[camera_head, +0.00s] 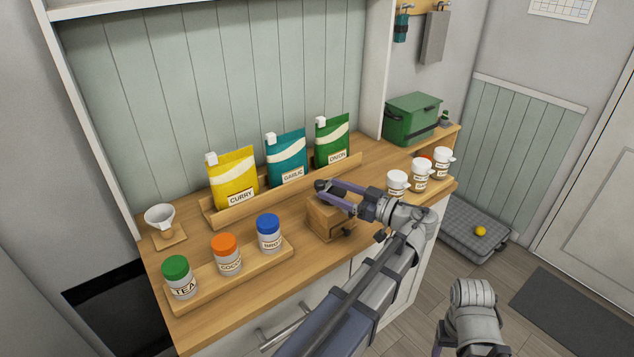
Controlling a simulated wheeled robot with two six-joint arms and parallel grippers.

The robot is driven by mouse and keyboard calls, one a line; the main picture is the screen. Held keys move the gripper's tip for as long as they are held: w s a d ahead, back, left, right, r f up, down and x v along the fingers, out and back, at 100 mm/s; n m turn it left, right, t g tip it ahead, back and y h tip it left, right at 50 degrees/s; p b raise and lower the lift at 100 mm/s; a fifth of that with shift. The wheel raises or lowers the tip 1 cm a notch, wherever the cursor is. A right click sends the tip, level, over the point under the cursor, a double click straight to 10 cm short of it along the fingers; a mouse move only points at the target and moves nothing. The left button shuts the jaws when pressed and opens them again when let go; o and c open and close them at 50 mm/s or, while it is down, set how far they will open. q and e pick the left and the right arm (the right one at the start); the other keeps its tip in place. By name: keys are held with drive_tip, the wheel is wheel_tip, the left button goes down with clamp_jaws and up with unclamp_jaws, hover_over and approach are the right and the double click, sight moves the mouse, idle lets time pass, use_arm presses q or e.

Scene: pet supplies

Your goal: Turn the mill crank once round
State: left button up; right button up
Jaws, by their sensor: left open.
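The mill is a small wooden box (326,221) with a dark knob low on its front, standing on the counter right of the jar rack. My left gripper (330,191) reaches over the top of the mill from the right, its two purple-grey fingers open. A dark rounded piece, apparently the crank's knob (321,185), shows at the fingertips; I cannot tell if the fingers touch it. The rest of the crank is hidden behind the gripper. My right arm shows at the bottom right, with its gripper mostly cut off by the frame edge.
Three jars, green-lidded (178,277), orange-lidded (227,255) and blue-lidded (268,233), stand in a rack to the left. Curry (233,180), garlic (287,158) and onion (332,141) bags stand behind. White-lidded jars (397,184) and a green box (412,119) are to the right.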

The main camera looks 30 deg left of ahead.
sight(315, 182)
use_arm(q)
drive_tip(key=shift+w+a, duration=0.2)
drive_tip(key=shift+a, duration=3.7)
clamp_jaws()
